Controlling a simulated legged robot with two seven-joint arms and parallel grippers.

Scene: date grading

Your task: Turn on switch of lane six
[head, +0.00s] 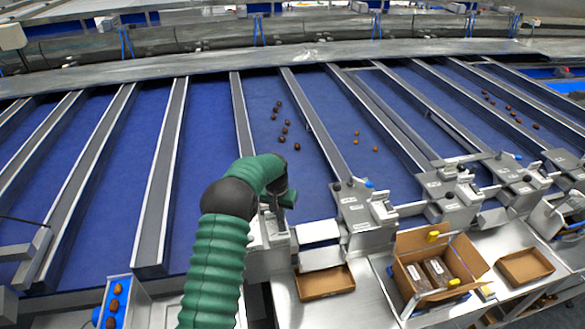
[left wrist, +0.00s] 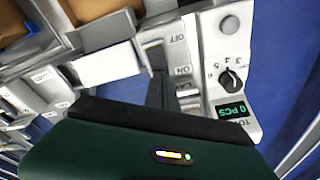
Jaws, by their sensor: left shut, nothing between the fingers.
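My left gripper (head: 280,198) is shut and empty, over a grey lane control box (head: 268,236) at the front end of a blue lane. In the left wrist view the box (left wrist: 206,50) has a round black knob (left wrist: 230,82) with numbers around it, a green display (left wrist: 231,111) reading 0 PCS, and OFF and ON labels. My shut fingers (left wrist: 156,62) are dark and lie beside these labels. They seem to cover the switch, so its position and any contact cannot be told. The lane number is not readable. My right gripper is not in view.
Similar control boxes (head: 352,203) stand to the right. An open carton (head: 465,262) with dark packs and a shallow cardboard tray (head: 325,283) are on the front bench. Raised grey dividers (head: 242,115) separate the blue lanes. Several dates (head: 284,130) lie on the lanes.

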